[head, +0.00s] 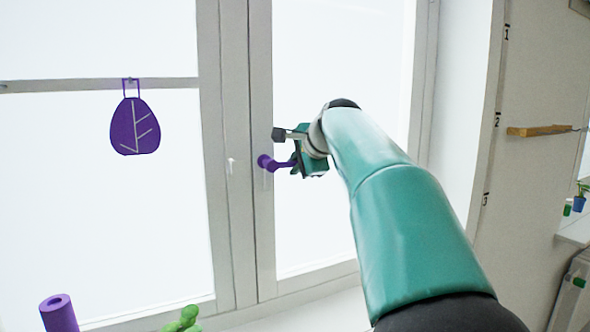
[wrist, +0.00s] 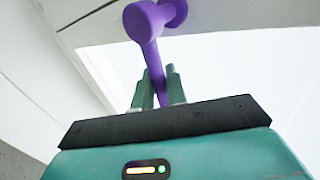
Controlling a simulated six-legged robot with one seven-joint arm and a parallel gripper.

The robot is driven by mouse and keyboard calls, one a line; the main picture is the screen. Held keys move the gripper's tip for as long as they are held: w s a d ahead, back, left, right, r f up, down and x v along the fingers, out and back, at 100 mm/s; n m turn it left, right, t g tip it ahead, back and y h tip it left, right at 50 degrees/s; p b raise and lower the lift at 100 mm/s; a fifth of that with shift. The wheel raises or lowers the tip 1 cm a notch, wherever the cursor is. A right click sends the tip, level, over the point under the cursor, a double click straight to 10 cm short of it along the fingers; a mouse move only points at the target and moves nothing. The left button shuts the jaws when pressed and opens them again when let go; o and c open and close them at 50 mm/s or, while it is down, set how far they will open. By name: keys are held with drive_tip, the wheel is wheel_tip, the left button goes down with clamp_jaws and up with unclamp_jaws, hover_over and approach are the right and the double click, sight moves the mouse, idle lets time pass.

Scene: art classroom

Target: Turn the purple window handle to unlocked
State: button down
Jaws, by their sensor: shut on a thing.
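The purple window handle (head: 268,162) sits on the right-hand window's frame in the head view. Its round base is at the frame, and its lever points right, roughly level, toward my gripper (head: 296,165). In the wrist view the purple handle (wrist: 153,25) comes down from its base into my gripper (wrist: 160,82). The two green fingers stand on either side of the lever and are shut on it. In the head view my wrist and arm hide part of the pane behind, and the fingertips are partly hidden.
A purple leaf-shaped ornament (head: 134,126) hangs from a bar across the left window. A purple cylinder (head: 59,313) and a green figure (head: 183,320) stand low at the left. A wooden peg (head: 539,131) sticks out from the wall at the right.

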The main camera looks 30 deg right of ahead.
drive_tip(key=shift+r, duration=0.25)
idle(0.3)
drive_tip(key=c, duration=1.5)
unclamp_jaws()
drive_tip(key=v, duration=1.3)
drive_tip(key=shift+s+a+r, duration=0.15)
drive_tip(key=shift+s, duration=0.15)
drive_tip(key=s+a+f+n+g, duration=0.2)
drive_tip(key=s+a+f+n, duration=0.4)
drive_tip(key=f, duration=0.6)
drive_tip(key=s+a+f+n+g, duration=0.1)
drive_tip(key=s+a+f+n, duration=0.5)
drive_tip(key=f, duration=0.6)
drive_tip(key=s+a+f+n+g, duration=0.2)
drive_tip(key=s+a+f+n, duration=0.4)
drive_tip(key=s+f, duration=0.3)
drive_tip(key=shift+s+a+f+g, duration=0.1)
drive_tip(key=shift+f+g, duration=0.05)
drive_tip(key=shift+f, duration=0.85)
drive_tip(key=shift+s+f+g, duration=0.1)
drive_tip(key=shift+f+g, duration=0.05)
drive_tip(key=shift+f, duration=0.85)
